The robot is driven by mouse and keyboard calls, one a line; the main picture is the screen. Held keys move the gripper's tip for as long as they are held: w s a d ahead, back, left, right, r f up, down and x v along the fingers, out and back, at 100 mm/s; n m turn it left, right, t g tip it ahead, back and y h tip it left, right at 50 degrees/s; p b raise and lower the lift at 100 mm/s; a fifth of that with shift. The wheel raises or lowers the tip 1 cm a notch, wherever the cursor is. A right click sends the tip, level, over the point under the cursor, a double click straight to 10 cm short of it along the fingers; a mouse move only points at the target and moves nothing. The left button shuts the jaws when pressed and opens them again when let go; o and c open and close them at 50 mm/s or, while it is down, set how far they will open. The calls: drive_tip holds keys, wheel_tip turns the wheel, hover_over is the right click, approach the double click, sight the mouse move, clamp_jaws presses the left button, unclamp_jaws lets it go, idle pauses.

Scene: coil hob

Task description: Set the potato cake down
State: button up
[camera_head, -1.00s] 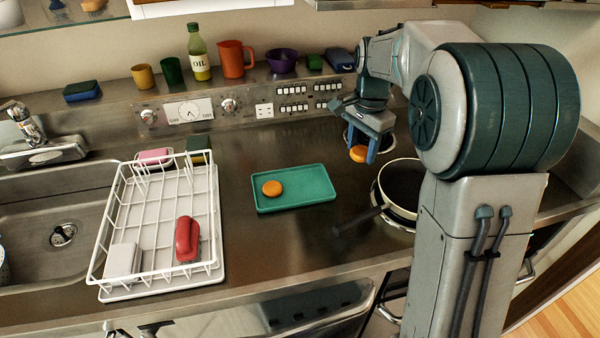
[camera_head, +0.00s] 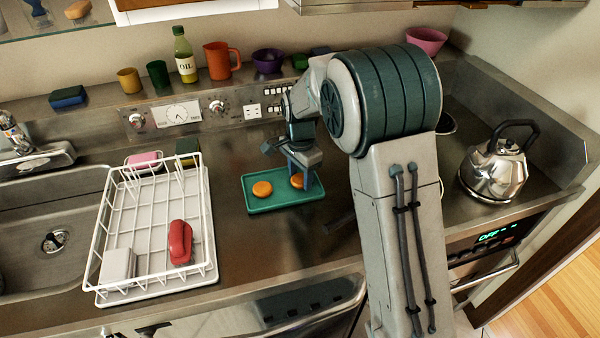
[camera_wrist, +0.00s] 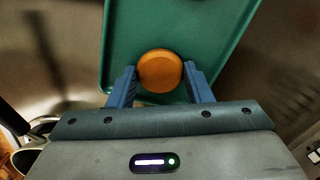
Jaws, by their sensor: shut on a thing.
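My gripper (camera_head: 301,184) is over the right half of the green tray (camera_head: 283,203). It is shut on an orange-brown round potato cake (camera_head: 296,181). In the wrist view the cake (camera_wrist: 160,70) sits between the two blue fingers, with the tray (camera_wrist: 222,35) beneath and beyond it. I cannot tell whether the held cake touches the tray. A second, similar cake (camera_head: 262,189) lies on the left half of the tray, to the left of the held one.
A white dish rack (camera_head: 150,240) with a red item (camera_head: 180,242) stands left of the tray. A steel kettle (camera_head: 494,172) is at the right. Bare counter lies between rack and tray.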

sight(300, 178)
drive_tip(key=shift+f, duration=0.2)
drive_tip(key=o, duration=1)
drive_tip(key=shift+c, duration=0.2)
drive_tip(key=shift+r, duration=0.1)
drive_tip(key=shift+r, duration=0.1)
wheel_tip(300, 178, up, 12)
drive_tip(key=s+d+r+n+t, duration=0.1)
drive_tip(key=s+d+r+n, duration=0.3)
drive_tip(key=s+d, duration=0.65)
drive_tip(key=s+d+f+n+t, duration=0.1)
drive_tip(key=s+d+f+n, duration=0.1)
drive_tip(key=s, duration=0.5)
drive_tip(key=s+d+f+n+t, duration=0.1)
drive_tip(key=s+n, duration=0.3)
drive_tip(key=s, duration=0.4)
drive_tip(key=shift+s+d+f, duration=0.25)
drive_tip(key=shift+d+f, duration=0.45)
drive_tip(key=shift+f, duration=0.2)
